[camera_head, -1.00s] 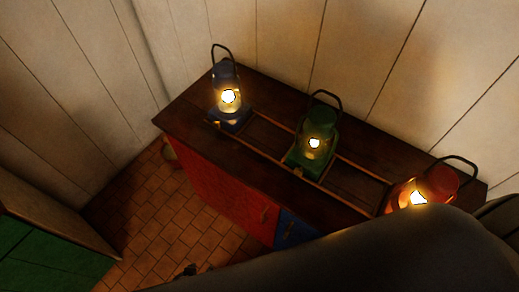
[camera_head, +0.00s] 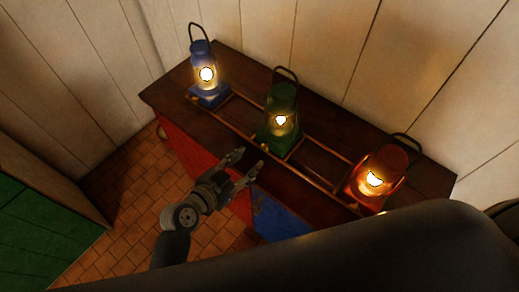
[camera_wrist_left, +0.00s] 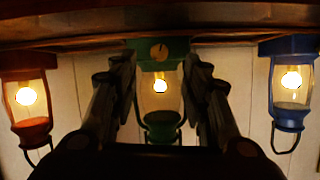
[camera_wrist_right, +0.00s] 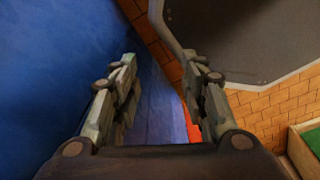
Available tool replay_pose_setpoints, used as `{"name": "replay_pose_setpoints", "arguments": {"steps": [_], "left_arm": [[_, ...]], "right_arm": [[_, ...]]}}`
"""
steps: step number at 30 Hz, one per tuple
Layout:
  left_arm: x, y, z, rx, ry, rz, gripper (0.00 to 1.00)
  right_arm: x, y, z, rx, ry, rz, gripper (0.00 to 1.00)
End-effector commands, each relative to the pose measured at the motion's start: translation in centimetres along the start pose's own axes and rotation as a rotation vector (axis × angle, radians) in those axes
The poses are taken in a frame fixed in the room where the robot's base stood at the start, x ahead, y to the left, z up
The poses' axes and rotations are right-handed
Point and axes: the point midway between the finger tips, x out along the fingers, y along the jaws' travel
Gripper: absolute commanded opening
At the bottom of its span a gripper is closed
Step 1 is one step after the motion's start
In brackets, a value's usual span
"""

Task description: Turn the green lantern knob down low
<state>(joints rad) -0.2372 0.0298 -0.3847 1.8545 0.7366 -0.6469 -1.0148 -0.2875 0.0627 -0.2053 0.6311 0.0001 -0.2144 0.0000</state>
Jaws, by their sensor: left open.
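The green lantern (camera_head: 282,122) stands lit on the dark counter, between the other two lanterns. A small brass-coloured knob (camera_head: 265,147) shows low on its front. In the left wrist view, which is upside down, the green lantern (camera_wrist_left: 160,98) is between my fingers' outlines, with a round knob (camera_wrist_left: 158,50) on its base. My left gripper (camera_head: 249,163) is open and empty at the counter's front edge, just short of the green lantern and apart from it. My right gripper (camera_wrist_right: 161,68) is open and empty in its own wrist view, and hidden in the head view.
A lit blue lantern (camera_head: 206,75) stands at left, a lit red lantern (camera_head: 378,178) at right. A thin rail (camera_head: 240,128) runs along the counter top. A blue panel (camera_wrist_right: 60,80) is close to my right gripper. Tiled floor (camera_head: 130,210) lies open at left.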

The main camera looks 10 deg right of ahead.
Motion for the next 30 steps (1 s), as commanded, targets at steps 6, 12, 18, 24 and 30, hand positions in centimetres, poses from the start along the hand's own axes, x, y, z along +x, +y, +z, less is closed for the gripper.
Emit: {"name": "replay_pose_setpoints", "arguments": {"steps": [6, 12, 18, 24, 30], "left_arm": [[3.9, -0.1, -0.1, -0.004, 0.000, -0.001, 0.43], [6.3, -0.1, 0.0, -0.003, -0.001, 0.000, 0.43], [7.4, 0.0, 0.1, -0.003, -0.001, -0.001, 0.43], [7.5, 0.0, 0.1, -0.002, -0.001, -0.001, 0.43], [7.5, 0.0, 0.1, -0.001, -0.002, -0.001, 0.18]], "right_arm": [[-0.7, 1.3, 1.7, -0.005, -0.028, 0.015, 0.40], [-1.0, 1.9, 3.0, -0.003, -0.048, 0.023, 0.40], [-1.0, 1.9, 2.8, -0.003, -0.044, 0.022, 0.40], [-1.0, 1.5, 2.1, 0.000, -0.034, 0.017, 0.40], [-0.9, 0.6, 1.6, 0.002, -0.027, 0.007, 0.40]]}}
